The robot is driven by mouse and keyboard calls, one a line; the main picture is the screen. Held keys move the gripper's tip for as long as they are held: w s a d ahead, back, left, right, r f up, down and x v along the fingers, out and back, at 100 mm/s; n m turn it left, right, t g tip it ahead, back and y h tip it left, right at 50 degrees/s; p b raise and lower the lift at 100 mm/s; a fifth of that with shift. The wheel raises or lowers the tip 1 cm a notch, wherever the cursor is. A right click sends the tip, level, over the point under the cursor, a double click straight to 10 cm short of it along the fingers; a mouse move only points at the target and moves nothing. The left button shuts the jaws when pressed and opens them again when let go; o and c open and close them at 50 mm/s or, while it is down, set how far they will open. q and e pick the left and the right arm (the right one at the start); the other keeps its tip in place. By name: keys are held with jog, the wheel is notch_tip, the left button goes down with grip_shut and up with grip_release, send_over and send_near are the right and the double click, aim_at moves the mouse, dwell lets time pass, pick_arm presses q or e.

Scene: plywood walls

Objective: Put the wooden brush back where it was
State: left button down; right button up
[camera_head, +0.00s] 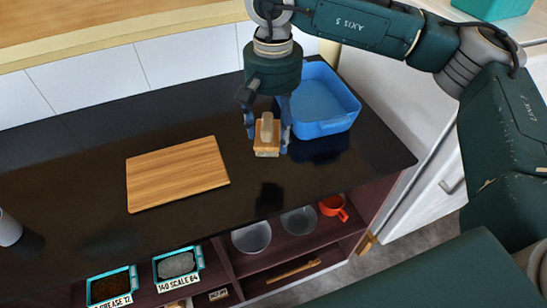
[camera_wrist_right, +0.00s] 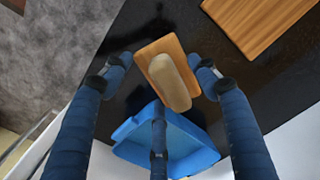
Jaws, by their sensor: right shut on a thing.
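The wooden brush (camera_head: 266,135) is a small tan block with a rounded, paler grip on top. My right gripper (camera_head: 267,142) points down with its blue fingers shut on the brush's sides. The brush appears to be held above the black counter (camera_head: 95,185), with a dark reflection in front of it. In the right wrist view the brush (camera_wrist_right: 168,78) sits between the fingertips (camera_wrist_right: 161,66). My left gripper is in no view.
A blue basin (camera_head: 325,105) stands just right of the brush. A wooden cutting board (camera_head: 178,172) lies to the left. Below, open shelves hold glass bowls (camera_head: 252,237), an orange cup (camera_head: 333,207) and labelled trays (camera_head: 178,266). The counter between board and brush is clear.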

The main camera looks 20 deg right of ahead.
notch_tip(320, 180, down, 11)
jog(key=shift+r+p, duration=0.2)
jog(key=shift+p, duration=0.9)
jog(key=shift+f, duration=0.2)
jog(key=o, duration=1)
